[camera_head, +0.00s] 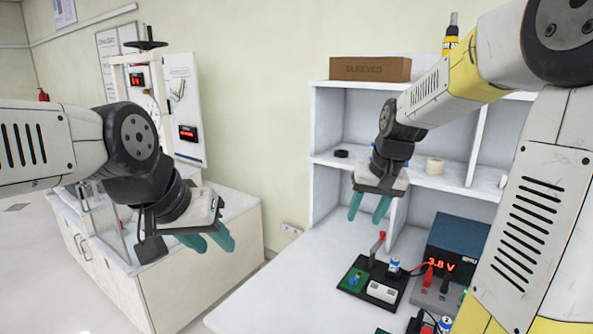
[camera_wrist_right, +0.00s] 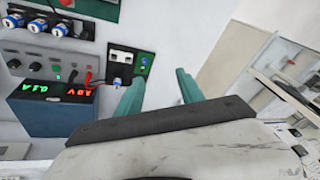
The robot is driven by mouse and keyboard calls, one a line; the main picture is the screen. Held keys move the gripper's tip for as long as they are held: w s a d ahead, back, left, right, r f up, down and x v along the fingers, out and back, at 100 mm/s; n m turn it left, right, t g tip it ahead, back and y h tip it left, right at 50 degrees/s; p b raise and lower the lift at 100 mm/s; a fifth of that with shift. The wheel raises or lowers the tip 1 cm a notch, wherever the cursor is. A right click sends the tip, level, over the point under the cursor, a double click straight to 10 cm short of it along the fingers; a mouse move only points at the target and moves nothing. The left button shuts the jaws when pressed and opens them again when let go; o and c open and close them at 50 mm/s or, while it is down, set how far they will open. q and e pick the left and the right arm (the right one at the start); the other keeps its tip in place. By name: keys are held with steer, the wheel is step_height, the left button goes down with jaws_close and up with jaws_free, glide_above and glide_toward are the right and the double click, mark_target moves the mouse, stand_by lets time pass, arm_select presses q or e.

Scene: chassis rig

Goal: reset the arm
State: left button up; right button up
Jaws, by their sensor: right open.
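My left gripper (camera_head: 217,248) hangs at the left in the head view, in front of the white cabinet. Its two teal fingers stand apart with nothing between them. My right gripper (camera_head: 366,214) hangs above the white bench, in front of the shelf unit, with its teal fingers pointing down. In the right wrist view its fingers (camera_wrist_right: 158,92) are spread and empty. The right arm reaches in from the right side of the head view. Neither gripper touches anything that I can see.
On the bench below my right gripper are a black board (camera_head: 371,283) with a small lever and a blue power supply (camera_head: 455,247) with a lit red display. A brown box (camera_head: 370,68) sits on the shelf unit (camera_head: 323,120). The bench's front left (camera_head: 290,295) is clear.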

steer(key=s+a+r+t, duration=0.1)
steer(key=s+r, duration=0.1)
steer(key=s, duration=0.7)
steer(key=s+a+r+n+t, duration=0.1)
steer(key=s+r, duration=0.2)
steer(key=s, duration=0.6)
steer(key=shift+s+t+y, duration=0.2)
steer(key=shift+t+y, duration=0.1)
steer(key=shift+t, duration=0.1)
